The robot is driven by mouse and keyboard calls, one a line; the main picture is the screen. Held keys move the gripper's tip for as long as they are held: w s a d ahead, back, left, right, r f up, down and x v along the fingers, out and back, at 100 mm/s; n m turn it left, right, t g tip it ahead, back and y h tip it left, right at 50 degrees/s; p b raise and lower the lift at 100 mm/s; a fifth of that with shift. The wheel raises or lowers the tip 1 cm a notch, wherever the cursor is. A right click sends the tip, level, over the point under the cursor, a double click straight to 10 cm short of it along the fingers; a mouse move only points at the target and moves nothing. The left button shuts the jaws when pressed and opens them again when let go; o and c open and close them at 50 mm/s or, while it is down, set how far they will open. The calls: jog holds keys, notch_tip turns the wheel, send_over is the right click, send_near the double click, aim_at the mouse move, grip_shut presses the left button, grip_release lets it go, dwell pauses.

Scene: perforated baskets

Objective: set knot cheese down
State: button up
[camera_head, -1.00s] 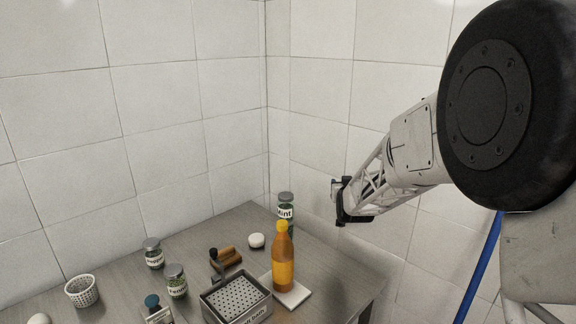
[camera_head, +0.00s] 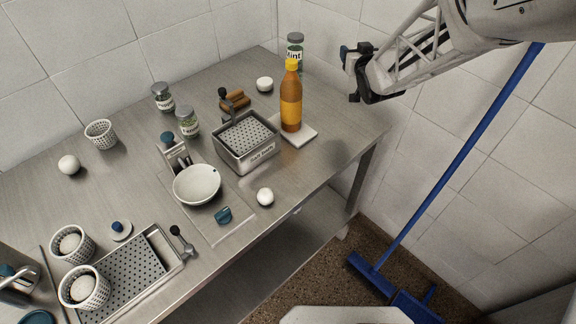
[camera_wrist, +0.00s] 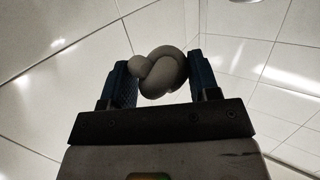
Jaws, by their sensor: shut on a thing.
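My gripper (camera_head: 350,73) is raised at the right of the head view, beyond the table's right edge and close to the tiled wall. In the wrist view my gripper (camera_wrist: 160,75) is shut on the knot cheese (camera_wrist: 165,72), a pale rounded lump with a smaller knob on its left. The cheese sits between the two blue finger pads, clear of any surface. In the head view I cannot make the cheese out clearly.
The steel table (camera_head: 70,205) holds perforated baskets (camera_head: 101,134), some with white balls, a steel box (camera_head: 246,155), a bowl (camera_head: 197,184), jars and a loose white ball (camera_head: 265,197). Bare table lies at left.

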jog(key=s+a+f+n+g+y, duration=0.2)
jog(key=s+a+f+n+y, duration=0.1)
jog(key=s, duration=1.2)
jog(key=s+a+f+n+g+y, duration=0.2)
jog(key=s+a+f+n+y, duration=0.1)
jog(key=s, duration=1.2)
jog(key=s+a+f+n+g+y, duration=0.3)
jog(key=s+f, duration=0.4)
jog(key=s, duration=0.8)
jog(key=shift+a+y, duration=0.7)
jog(key=shift+a, duration=0.3)
jog(key=shift+w+a, duration=0.15)
jog(key=shift+w, duration=0.1)
send_over(288, 184)
jog(key=s, duration=0.2)
jog(key=shift+w+d+f, duration=0.25)
jog(key=shift+d+f, duration=0.1)
jog(key=shift+f, duration=0.3)
jog(key=shift+w, duration=0.1)
jog(key=shift+w+a, duration=0.15)
jog(key=shift+w, duration=0.1)
jog(key=shift+w+a+f, duration=0.1)
jog(key=shift+w+f, duration=0.15)
jog(key=shift+f, duration=0.3)
jog(key=shift+w+a+f, duration=0.1)
jog(key=shift+w+f, duration=0.1)
jog(key=shift+f, duration=0.9)
jog(key=shift+f, duration=0.2)
